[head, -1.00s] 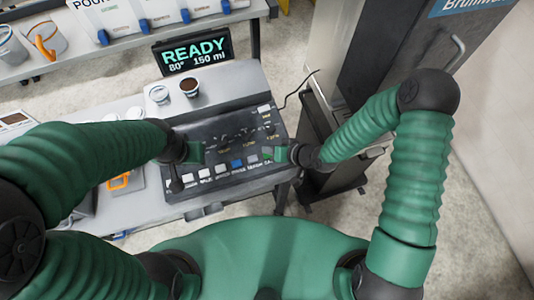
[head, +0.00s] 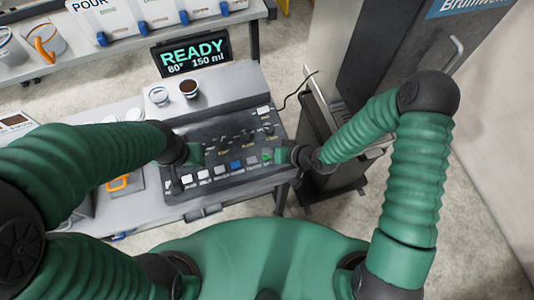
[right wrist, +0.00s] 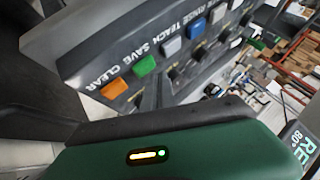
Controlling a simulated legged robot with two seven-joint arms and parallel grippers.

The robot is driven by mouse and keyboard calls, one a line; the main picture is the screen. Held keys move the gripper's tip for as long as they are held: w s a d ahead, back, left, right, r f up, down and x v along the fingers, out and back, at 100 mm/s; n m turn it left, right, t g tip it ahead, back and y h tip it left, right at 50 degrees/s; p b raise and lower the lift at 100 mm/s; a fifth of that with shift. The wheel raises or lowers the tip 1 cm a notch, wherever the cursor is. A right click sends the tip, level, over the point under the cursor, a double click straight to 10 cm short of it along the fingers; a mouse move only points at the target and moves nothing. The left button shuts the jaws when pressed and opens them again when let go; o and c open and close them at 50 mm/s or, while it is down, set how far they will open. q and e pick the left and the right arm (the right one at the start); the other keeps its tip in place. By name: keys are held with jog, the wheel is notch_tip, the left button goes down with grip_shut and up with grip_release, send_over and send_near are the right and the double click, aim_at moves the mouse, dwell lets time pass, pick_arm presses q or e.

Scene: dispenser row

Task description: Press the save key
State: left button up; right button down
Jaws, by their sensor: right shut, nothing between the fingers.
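The dark sloped key panel (head: 215,135) lies on the counter, with a row of keys along its near edge. The green key (right wrist: 144,65) stands beside the label SAVE in the right wrist view; it also shows in the head view (head: 267,155). The orange key (right wrist: 115,88) by CLEAR is on one side of it, a grey key (right wrist: 171,46) by TEACH on the other. My right gripper (head: 279,155) is shut and empty at the panel's right end, close to the green key; contact cannot be told. My left gripper (head: 195,153) is over the panel's left part, its jaws unclear.
A display (head: 191,52) reads READY, 80°, 150 ml behind the panel. A brown-filled cup (head: 188,88) and a white cup (head: 159,96) stand beyond the panel. A tall dark cabinet (head: 370,50) stands right of the counter.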

jog(key=shift+d, duration=0.15)
dwell(0.6)
jog(key=shift+f, duration=0.35)
jog(key=shift+s+f+b, duration=0.1)
jog(key=shift+f+b, duration=0.4)
jog(key=shift+b, duration=0.15)
dwell(0.3)
jog(key=shift+r, duration=0.15)
jog(key=shift+r+p, duration=0.8)
notch_tip(320, 180, up, 5)
jog(key=p, duration=0.4)
